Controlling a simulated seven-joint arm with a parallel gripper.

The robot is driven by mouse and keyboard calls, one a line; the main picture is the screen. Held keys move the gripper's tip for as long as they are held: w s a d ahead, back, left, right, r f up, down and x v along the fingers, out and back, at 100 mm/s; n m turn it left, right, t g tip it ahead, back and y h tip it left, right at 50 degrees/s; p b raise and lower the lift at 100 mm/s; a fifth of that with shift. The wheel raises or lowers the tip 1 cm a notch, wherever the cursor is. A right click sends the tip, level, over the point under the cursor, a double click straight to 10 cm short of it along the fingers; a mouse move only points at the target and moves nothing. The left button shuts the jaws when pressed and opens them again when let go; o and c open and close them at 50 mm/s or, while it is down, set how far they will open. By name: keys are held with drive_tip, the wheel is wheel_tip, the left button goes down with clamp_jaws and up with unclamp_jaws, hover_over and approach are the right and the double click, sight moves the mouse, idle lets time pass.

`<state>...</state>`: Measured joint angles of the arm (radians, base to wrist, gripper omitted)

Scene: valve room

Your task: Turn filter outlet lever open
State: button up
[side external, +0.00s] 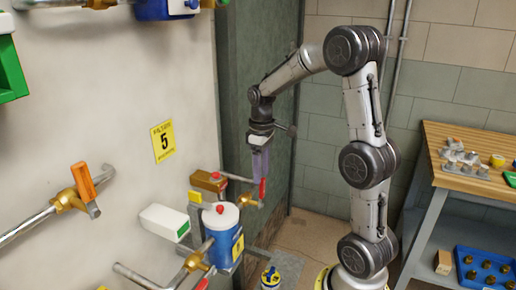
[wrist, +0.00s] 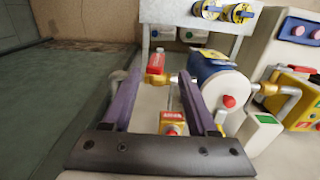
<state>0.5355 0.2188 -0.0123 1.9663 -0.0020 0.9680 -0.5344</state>
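A short red lever handle (side external: 262,188) is on the pipework to the right of the blue-and-white filter canister (side external: 222,232). In the wrist view a red handle (wrist: 155,63) shows between and beyond my fingertips, left of the canister (wrist: 222,82). No readable label confirms it as the outlet lever. My gripper (side external: 260,177) points down just above the lever in the side view. In the wrist view its two purple fingers (wrist: 158,78) are spread with nothing between them. I cannot tell whether a finger touches the handle.
An orange lever (side external: 86,185) is on a wall pipe at left. A brown box with a red button (side external: 212,178) stands behind the canister. A white box (side external: 164,221) is left of it. A workbench (side external: 445,165) with parts and a blue tray (side external: 485,268) stands at right.

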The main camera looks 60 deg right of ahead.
wheel_tip(320, 180, up, 8)
drive_tip(key=s+a+r+n+t, duration=0.1)
drive_tip(key=s+a+r, duration=0.1)
drive_tip(key=a, duration=0.3)
drive_tip(key=s+a+r+n+t, duration=0.1)
drive_tip(key=s+a+r, duration=0.1)
drive_tip(key=a, duration=0.4)
drive_tip(key=shift+r+t+h, duration=0.3)
drive_tip(key=shift+r, duration=0.35)
drive_tip(key=shift+s+a, duration=0.1)
